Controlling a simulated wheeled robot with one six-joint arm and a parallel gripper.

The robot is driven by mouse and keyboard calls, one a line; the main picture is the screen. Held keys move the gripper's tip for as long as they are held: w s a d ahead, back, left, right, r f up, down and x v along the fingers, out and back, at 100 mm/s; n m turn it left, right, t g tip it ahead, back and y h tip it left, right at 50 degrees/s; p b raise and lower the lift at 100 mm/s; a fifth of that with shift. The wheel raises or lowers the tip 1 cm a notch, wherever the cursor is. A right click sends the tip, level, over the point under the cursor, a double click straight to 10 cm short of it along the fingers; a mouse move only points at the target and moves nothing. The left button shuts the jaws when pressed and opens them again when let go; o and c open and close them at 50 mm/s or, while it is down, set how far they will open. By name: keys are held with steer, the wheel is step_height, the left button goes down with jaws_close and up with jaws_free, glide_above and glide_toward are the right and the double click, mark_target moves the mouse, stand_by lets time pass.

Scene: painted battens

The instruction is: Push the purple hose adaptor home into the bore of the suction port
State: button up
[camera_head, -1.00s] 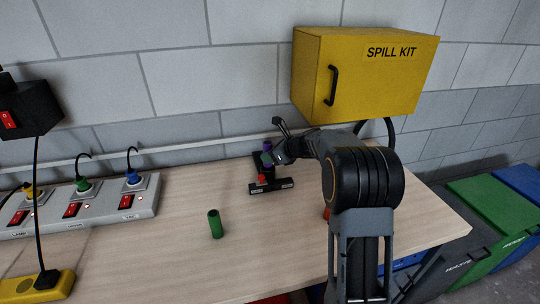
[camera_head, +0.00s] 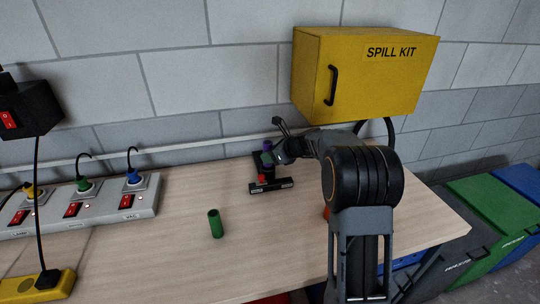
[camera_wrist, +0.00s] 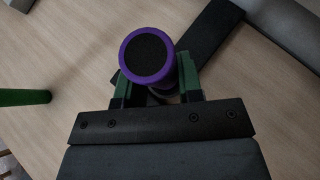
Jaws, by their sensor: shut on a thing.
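My gripper (camera_head: 268,157) is shut on the purple hose adaptor (camera_head: 267,146), with its green fingers around the tube below the top. In the wrist view the adaptor (camera_wrist: 148,57) shows its purple rim and dark inside, facing the camera, between the two fingers (camera_wrist: 160,85). In the head view the adaptor stands roughly upright over a black T-shaped fixture (camera_head: 272,187) on the table. A small red part (camera_head: 262,178) is on this fixture. The suction port's bore is not visible, and I cannot tell whether the adaptor's lower end is in it.
A green tube (camera_head: 215,224) stands on the wooden table (camera_head: 180,255), left of the fixture. A grey socket strip (camera_head: 90,210) with plugs lies at the left. The yellow spill kit box (camera_head: 360,75) is on the wall behind my arm. The table's front middle is clear.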

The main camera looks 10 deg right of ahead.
mark_target(270, 165)
steer(key=shift+f+b, duration=1.05)
steer(key=shift+f, duration=0.5)
steer(key=o, duration=1.1)
steer(key=shift+c, duration=0.2)
steer(key=v, duration=1.3)
steer(key=shift+s+d+r, duration=0.15)
steer(key=shift+s+r, duration=0.05)
steer(key=shift+r, duration=0.1)
